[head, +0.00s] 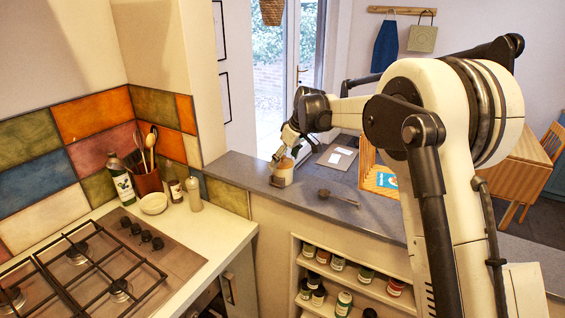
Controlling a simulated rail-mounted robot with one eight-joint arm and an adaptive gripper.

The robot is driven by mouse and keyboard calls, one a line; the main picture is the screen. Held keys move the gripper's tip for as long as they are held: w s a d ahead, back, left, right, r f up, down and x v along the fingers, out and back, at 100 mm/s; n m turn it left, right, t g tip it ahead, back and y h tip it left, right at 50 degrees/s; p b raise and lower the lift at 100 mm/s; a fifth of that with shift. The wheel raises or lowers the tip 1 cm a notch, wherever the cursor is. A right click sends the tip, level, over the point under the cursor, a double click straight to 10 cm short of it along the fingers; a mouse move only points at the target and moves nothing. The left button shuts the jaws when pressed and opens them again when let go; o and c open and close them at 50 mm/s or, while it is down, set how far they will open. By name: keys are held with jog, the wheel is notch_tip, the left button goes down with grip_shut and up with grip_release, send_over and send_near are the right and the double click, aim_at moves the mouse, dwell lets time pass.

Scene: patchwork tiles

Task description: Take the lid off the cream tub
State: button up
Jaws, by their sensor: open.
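The cream tub (281,175) stands upright on the grey counter ledge, left of the picture's middle. Its tan, wood-coloured lid (285,163) is on top. My gripper (283,158) points down at the lid from above, with its fingers apart close to the lid's sides. I cannot tell whether the fingers touch the lid. The gripper and wrist partly hide the top of the tub.
A dark spoon or scoop (338,197) lies on the ledge right of the tub. A flat grey board (337,157) with papers and a wooden rack (377,178) are behind. Shelves of jars (341,275) sit below. A hob (95,270) is at left.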

jog(key=c, duration=1.1)
jog(key=shift+r, duration=0.1)
